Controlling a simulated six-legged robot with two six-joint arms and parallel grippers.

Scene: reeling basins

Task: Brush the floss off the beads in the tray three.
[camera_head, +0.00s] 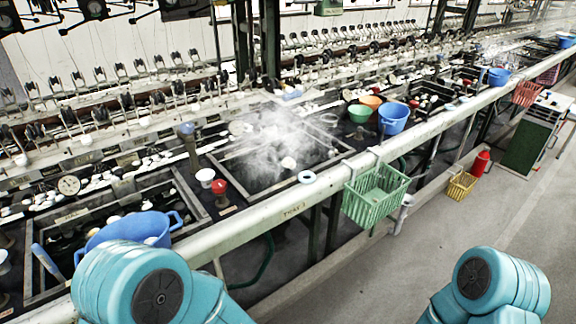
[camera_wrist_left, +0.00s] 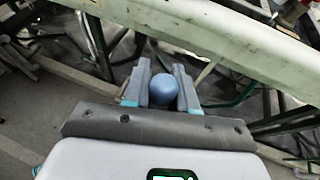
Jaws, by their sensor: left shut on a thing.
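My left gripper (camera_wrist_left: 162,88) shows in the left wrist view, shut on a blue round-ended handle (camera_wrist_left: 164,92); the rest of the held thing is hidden. It is over the floor side of the pale rail (camera_wrist_left: 215,35). In the head view neither gripper shows, only my teal arm parts at the bottom. The rail there bears a "TRAY 3" label (camera_head: 293,210). Behind it is a dark basin (camera_head: 235,186) under white steam, with a whitish lump (camera_head: 288,162) in it. Beads and floss cannot be made out clearly.
A blue basin (camera_head: 125,231) stands at the left. A white cup (camera_head: 205,176) and red cup (camera_head: 219,187) stand left of the steaming basin. A green basket (camera_head: 375,195) hangs on the rail. Blue, green and orange bowls stand beyond. The floor at right is mostly clear.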

